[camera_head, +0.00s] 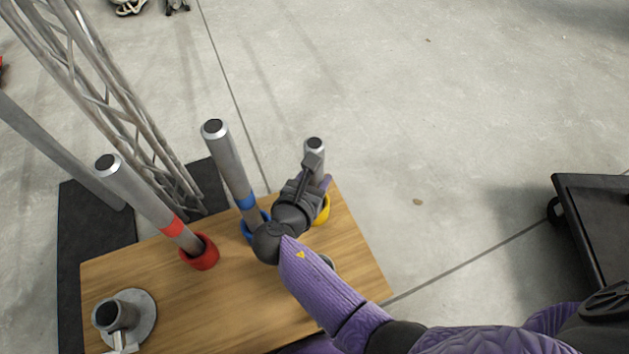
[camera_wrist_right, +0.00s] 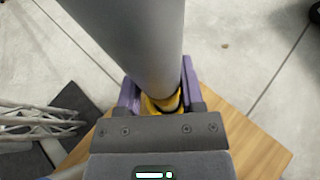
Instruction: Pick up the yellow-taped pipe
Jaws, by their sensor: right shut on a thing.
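The yellow-taped pipe (camera_head: 315,149) is a grey metal tube standing in a yellow ring holder (camera_head: 322,211) at the wooden table's right side. My right gripper (camera_head: 313,178) is shut around this pipe above the holder. In the right wrist view the pipe (camera_wrist_right: 135,40) rises between the purple fingers (camera_wrist_right: 158,98), with yellow visible at its base. The tape itself is mostly hidden behind the gripper in the head view. My left gripper is not in view.
A blue-taped pipe (camera_head: 228,165) stands in a blue holder close left of my right gripper. A red-taped pipe (camera_head: 144,199) stands in a red holder further left. A metal flange (camera_head: 141,312) sits at the table's front left. A truss (camera_head: 110,100) rises behind. Right of the wooden table (camera_head: 235,300) is open floor, then a black cart (camera_head: 594,225).

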